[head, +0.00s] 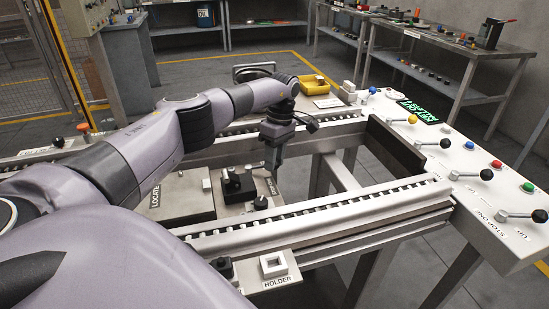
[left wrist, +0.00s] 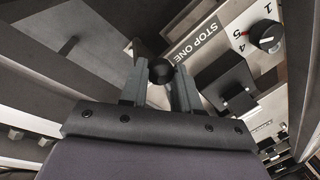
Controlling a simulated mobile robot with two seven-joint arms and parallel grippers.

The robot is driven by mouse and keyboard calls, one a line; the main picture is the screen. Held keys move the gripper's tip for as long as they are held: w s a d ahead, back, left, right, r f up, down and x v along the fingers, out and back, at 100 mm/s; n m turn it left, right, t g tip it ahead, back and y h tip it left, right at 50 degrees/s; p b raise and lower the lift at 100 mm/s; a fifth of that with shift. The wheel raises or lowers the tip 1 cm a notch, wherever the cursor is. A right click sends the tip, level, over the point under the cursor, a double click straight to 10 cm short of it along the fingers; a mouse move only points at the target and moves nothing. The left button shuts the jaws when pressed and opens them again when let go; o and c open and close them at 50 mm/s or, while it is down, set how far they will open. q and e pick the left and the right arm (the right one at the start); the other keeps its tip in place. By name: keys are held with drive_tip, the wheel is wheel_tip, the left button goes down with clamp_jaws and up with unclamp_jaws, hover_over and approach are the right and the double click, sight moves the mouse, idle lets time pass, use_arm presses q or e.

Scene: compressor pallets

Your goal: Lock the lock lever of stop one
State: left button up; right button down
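My left gripper (head: 273,168) hangs down over the station plate, beside a label reading STOP ONE (head: 270,187). The label also shows in the left wrist view (left wrist: 193,43). In that view a black ball knob (left wrist: 161,71), seemingly that of the lock lever, appears between the two spread fingers of the left gripper (left wrist: 160,85). I cannot tell whether the fingers touch the knob. A small black knob (head: 261,202) shows just below the gripper in the head view. My right gripper is not in view.
A black block (left wrist: 228,82) and a numbered dial (left wrist: 265,36) stand close to the right of the fingers. A roller rail (head: 310,208) runs in front. A control panel (head: 470,165) with ball-ended levers and buttons is at the right. A holder (head: 274,265) sits at the front.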

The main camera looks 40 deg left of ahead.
use_arm(q)
drive_tip(key=shift+o, duration=0.7)
drive_tip(key=shift+a+r, duration=0.1)
drive_tip(key=shift+a, duration=0.05)
drive_tip(key=shift+w, duration=0.1)
wheel_tip(320, 180, up, 7)
drive_tip(key=w, duration=0.1)
drive_tip(key=shift+w, duration=0.15)
drive_tip(key=shift+a, duration=0.1)
